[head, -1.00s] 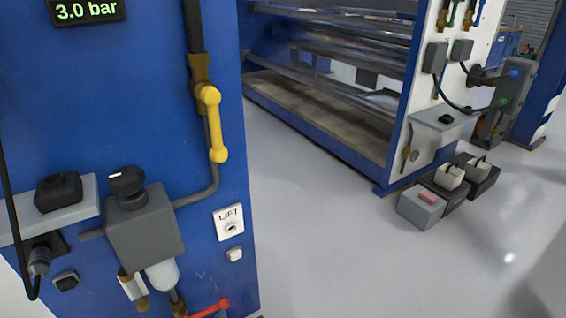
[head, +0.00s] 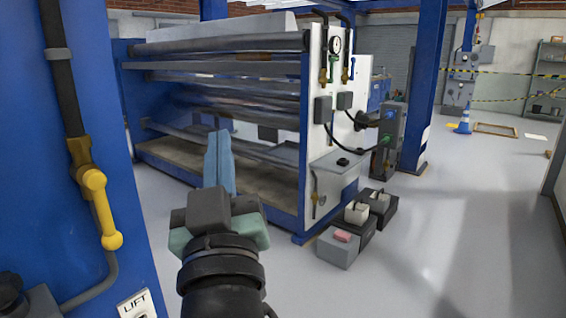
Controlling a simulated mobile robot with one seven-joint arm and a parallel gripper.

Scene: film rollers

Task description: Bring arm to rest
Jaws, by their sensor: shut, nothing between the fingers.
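My gripper (head: 219,160) shows in the lower middle of the head view, at the end of my dark arm. Its pale blue fingers point up and are shut together with nothing between them. It is in front of the film roller machine (head: 305,140) in the picture and touches nothing that I can see. The blue panel (head: 90,25) with the yellow-handled valve (head: 102,208) stands close on the left. A "LIFT" plate (head: 138,303) is partly cut off at the bottom edge.
Grey boxes (head: 338,250) stand on the floor by the machine's end panel. A blue post (head: 425,80) rises behind it. A blue and white cone (head: 464,118) and a wooden frame (head: 496,130) are farther back. The floor (head: 450,240) at the right is clear.

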